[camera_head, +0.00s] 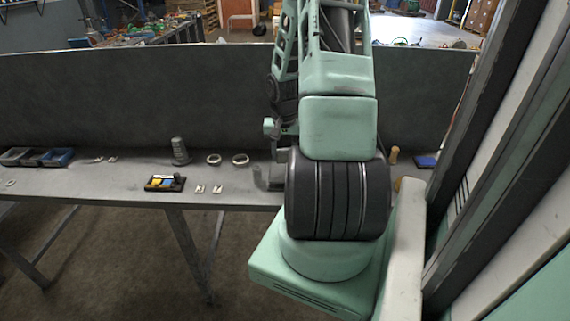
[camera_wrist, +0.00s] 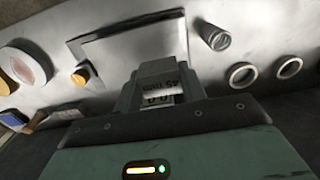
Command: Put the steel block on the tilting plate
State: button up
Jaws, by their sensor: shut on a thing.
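The steel block (camera_wrist: 160,70) is a grey block with dark markings on its face, in the middle of the wrist view. My gripper (camera_wrist: 160,93) is shut on it, with a finger on either side. A wide, flat grey plate (camera_wrist: 105,52) with a dark border lies behind the block in that view; it looks like the tilting plate. The block overlaps its near part, and I cannot tell whether they touch or how the plate is tilted. In the head view my arm hides the block and most of the gripper.
The grey bench (camera_head: 110,177) holds a dark ribbed cylinder (camera_head: 180,152), two pale rings (camera_head: 240,160), a small black tray (camera_head: 165,183), small metal pieces (camera_head: 200,189) and blue bins (camera_head: 58,157). A dark panel (camera_head: 130,95) rises behind it. The wrist view shows a peg (camera_wrist: 80,76).

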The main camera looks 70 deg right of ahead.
aim_at(284, 162)
jog(key=shift+f, duration=1.95)
jog(key=shift+f, duration=0.1)
jog(key=o, duration=1.3)
notch_tip(284, 162, up, 12)
jog(key=shift+r, duration=0.15)
